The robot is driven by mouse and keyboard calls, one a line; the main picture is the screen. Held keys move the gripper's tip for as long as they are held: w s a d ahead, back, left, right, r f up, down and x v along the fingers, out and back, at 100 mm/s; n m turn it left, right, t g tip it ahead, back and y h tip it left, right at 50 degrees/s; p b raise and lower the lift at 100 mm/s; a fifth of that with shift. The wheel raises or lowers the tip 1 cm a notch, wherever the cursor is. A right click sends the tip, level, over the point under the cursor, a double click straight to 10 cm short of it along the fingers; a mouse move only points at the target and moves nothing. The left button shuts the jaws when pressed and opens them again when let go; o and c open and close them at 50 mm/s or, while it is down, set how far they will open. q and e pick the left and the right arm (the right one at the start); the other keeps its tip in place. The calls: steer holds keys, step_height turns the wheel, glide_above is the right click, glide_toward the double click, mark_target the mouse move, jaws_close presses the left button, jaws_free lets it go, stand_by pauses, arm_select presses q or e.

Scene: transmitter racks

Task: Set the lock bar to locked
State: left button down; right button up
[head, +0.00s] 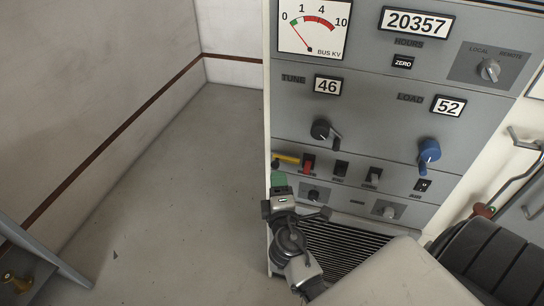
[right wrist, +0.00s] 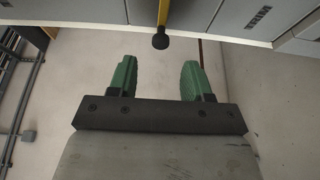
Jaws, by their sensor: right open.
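The lock bar (head: 287,158) is a short yellow bar on the lower left of the grey rack panel. It lies nearly level in the head view, with a dark knob at its left end. In the right wrist view the yellow bar (right wrist: 163,13) points out from the panel edge with its black round knob toward me. My right gripper (head: 279,180) is just below the bar in the head view. In the right wrist view its green fingers (right wrist: 157,76) are apart with nothing between them, and the knob is ahead of the gap. My left gripper is not in view.
A red switch (head: 308,164) sits right beside the bar, with dark switches further right. A black crank knob (head: 321,130) and a blue knob (head: 429,152) are above. A vent grille (head: 345,245) is below. The floor (head: 165,190) left of the rack is clear.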

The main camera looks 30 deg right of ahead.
mark_target(276, 167)
steer(key=p+x, duration=0.2)
steer(key=x, duration=0.7)
steer(key=shift+w+d, duration=0.1)
steer(key=shift+w, duration=0.05)
steer(key=shift+c, duration=0.3)
steer(key=shift+f, duration=0.1)
jaws_close()
